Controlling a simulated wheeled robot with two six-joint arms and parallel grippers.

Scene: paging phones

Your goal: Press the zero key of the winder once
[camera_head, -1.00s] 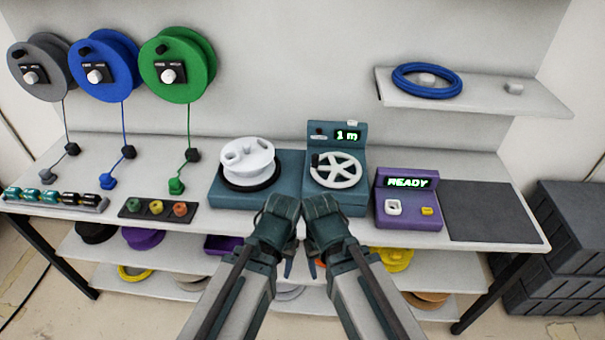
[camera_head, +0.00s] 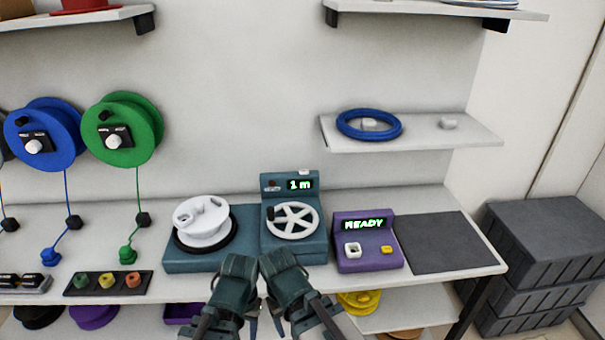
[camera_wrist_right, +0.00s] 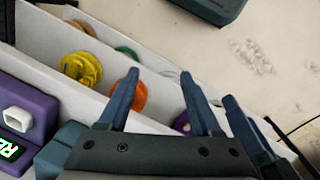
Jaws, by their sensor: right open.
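The teal winder (camera_head: 245,232) stands on the bench in the head view. Its display (camera_head: 300,185) reads "1 m". A white hand wheel (camera_head: 292,207) is on its right part and a white reel (camera_head: 203,217) on its left part. A small white key (camera_head: 304,172) is on top of the display housing; I cannot read a label on it. My left gripper (camera_head: 250,322) and right gripper (camera_head: 278,320) are close together in front of the bench edge, below the winder and apart from it. The right gripper's fingers (camera_wrist_right: 160,76) are open and empty in the wrist view.
A purple box (camera_head: 366,262) reading "READY", with a white and a yellow button, stands right of the winder beside a dark mat (camera_head: 432,242). A shelf (camera_head: 455,139) with a blue coil (camera_head: 369,125) is above. Wall reels hang left.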

